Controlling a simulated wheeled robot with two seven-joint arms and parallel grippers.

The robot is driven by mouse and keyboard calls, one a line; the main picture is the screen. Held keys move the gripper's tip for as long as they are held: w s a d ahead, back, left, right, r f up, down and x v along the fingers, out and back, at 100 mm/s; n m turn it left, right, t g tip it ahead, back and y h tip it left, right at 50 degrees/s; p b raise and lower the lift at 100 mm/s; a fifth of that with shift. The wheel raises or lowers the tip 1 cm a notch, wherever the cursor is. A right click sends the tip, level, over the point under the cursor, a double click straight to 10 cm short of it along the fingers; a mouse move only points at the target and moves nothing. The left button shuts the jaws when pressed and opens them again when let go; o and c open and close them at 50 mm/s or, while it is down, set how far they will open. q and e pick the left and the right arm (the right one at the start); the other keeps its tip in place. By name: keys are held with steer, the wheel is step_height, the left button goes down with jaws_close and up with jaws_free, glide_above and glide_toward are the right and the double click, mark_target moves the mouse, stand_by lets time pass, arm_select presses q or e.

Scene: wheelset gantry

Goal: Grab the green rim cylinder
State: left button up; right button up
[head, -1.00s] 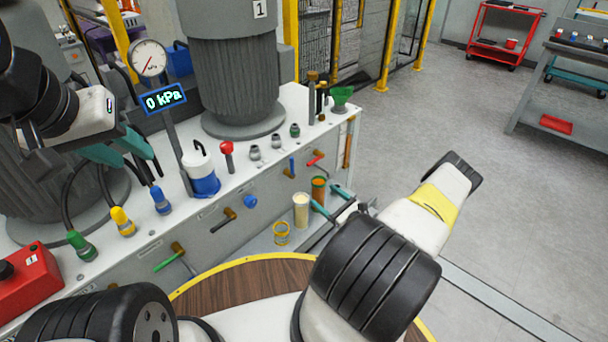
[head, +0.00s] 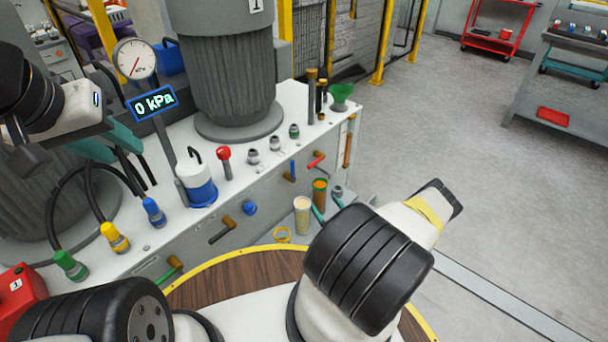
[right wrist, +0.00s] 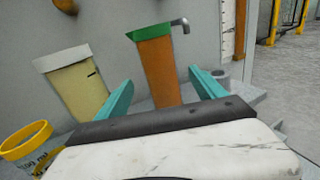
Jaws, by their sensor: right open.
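The green rim cylinder is an orange-brown upright cylinder with a green top edge; in the head view (head: 320,190) it stands beside the white bench's front face. In the right wrist view (right wrist: 160,72) it stands just ahead, between the two teal fingers in the picture. My right gripper (right wrist: 160,92) is open, its fingers apart on either side and nothing visibly gripped. In the head view its fingers are mostly hidden behind my forearm. My left gripper (head: 107,143) is open over the bench's left part, near dark cables.
A cream cylinder with a white rim (right wrist: 75,82) stands close left of the green-rimmed one. A yellow-rimmed cup (right wrist: 28,140) is further left and nearer. The bench wall (right wrist: 110,20) rises close behind.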

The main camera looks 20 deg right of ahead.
mark_target(319, 196)
steer(key=w, duration=0.5)
steer(key=shift+w+a, duration=0.3)
steer(key=shift+w, duration=0.1)
jaws_close()
